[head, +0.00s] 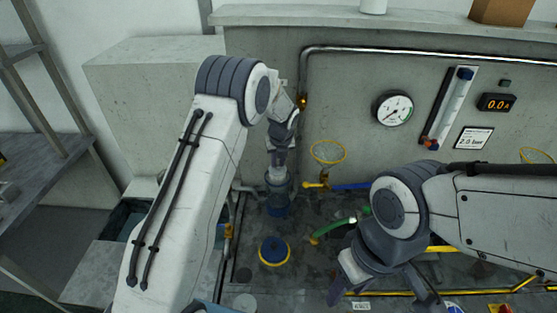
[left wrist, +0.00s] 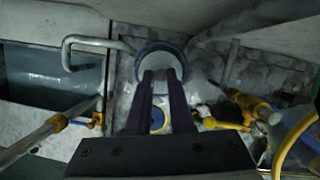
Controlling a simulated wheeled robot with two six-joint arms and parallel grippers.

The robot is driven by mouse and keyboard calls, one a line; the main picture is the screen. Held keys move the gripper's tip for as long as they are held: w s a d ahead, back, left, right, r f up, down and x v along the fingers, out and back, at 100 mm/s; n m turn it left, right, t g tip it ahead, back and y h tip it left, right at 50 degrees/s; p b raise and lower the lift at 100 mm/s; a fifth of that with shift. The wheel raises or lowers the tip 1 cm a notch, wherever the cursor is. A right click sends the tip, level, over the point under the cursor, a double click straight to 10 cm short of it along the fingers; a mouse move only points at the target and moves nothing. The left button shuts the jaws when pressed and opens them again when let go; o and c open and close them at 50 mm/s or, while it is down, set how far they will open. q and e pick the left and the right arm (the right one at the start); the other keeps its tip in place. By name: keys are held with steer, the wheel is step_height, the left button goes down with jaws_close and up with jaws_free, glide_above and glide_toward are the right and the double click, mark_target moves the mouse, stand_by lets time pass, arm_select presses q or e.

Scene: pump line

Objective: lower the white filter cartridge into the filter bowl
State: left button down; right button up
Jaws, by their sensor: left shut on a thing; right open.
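The white filter cartridge (head: 278,171) is in my left gripper (head: 279,161), at the mouth of the filter bowl (head: 277,208). The bowl is a clear, bluish cup standing by the back wall. In the left wrist view, the pale cartridge (left wrist: 161,63) shows at the fingertips of my left gripper (left wrist: 162,73), inside the bowl's dark blue rim (left wrist: 158,45). How deep the cartridge sits cannot be told. My right gripper (head: 388,296) is open and empty at the lower right, apart from the bowl.
A blue cap with a yellow ring (head: 274,250) lies in front of the bowl. A yellow valve with a blue handle (head: 350,186) and a green hose (head: 335,226) are to its right. A gauge (head: 393,108) is on the wall. Grey pipes flank the bowl.

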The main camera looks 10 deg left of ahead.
mark_target(279, 172)
arm_select(q)
steer(key=shift+f+b, duration=1.4)
steer(key=shift+f, duration=1.85)
steer(key=c, duration=0.7)
jaws_free()
steer(key=shift+c, duration=1.3)
step_height(279, 172, up, 12)
steer(key=p, duration=1.1)
